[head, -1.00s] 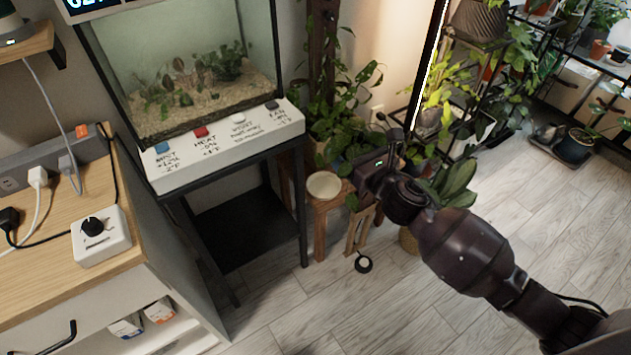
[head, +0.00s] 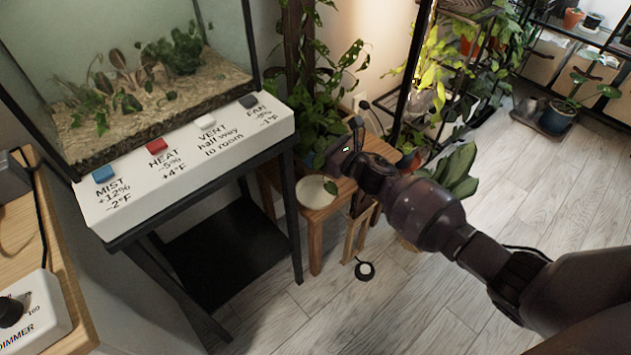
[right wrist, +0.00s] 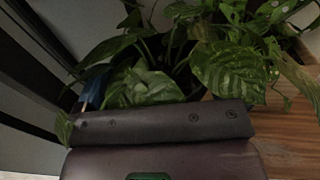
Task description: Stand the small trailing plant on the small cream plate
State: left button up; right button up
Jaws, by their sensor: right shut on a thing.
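The small cream plate (head: 312,193) lies on a low wooden stool (head: 316,250) in the head view. My right gripper (head: 336,165) is just above and behind the plate, to its right. It is shut on the small trailing plant; a green leaf (head: 331,187) hangs below the gripper, over the plate's right edge. The plant's pot and the fingertips are hidden by the gripper and wrist. In the right wrist view, pale-marked leaves (right wrist: 150,86) show just beyond the gripper's dark body; which belong to the held plant is hard to tell. My left gripper is not in view.
A black stand (head: 293,220) with a glass tank and a white switch panel (head: 185,165) is close left of the stool. Larger leafy plants (head: 325,100) crowd behind it. A small round black-and-white object (head: 365,270) lies on the open floor in front.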

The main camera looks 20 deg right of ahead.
notch_tip(320, 180, down, 13)
jog(key=b, duration=0.4)
jog(key=shift+b, duration=0.3)
jog(key=shift+f, duration=0.35)
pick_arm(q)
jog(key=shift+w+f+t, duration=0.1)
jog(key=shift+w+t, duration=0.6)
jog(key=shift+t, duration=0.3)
pick_arm(e)
jog(key=shift+r, duration=0.15)
